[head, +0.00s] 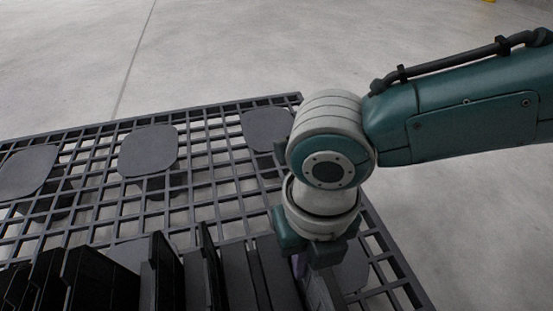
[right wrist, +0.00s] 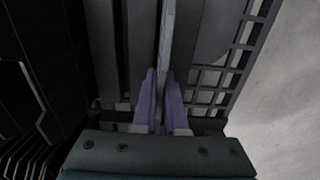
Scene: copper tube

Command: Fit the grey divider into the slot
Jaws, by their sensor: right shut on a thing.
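My right gripper (head: 318,288) points down at the right end of a row of dark upright plates in the head view. In the right wrist view its two purple fingers (right wrist: 161,78) are shut on the edge of a thin light-grey plate, the grey divider (right wrist: 167,35). The divider runs away from the fingers, beside dark grey slabs (right wrist: 138,45). Its lower edge is hidden, and I cannot tell which slot it is in or over. My left gripper is in neither view.
Black upright plates (head: 92,277) stand close together on the left of the gripper. A dark lattice pallet (head: 215,150) with flat pads (head: 148,150) lies under them. Bare concrete floor (head: 210,50) surrounds it, free behind and to the right.

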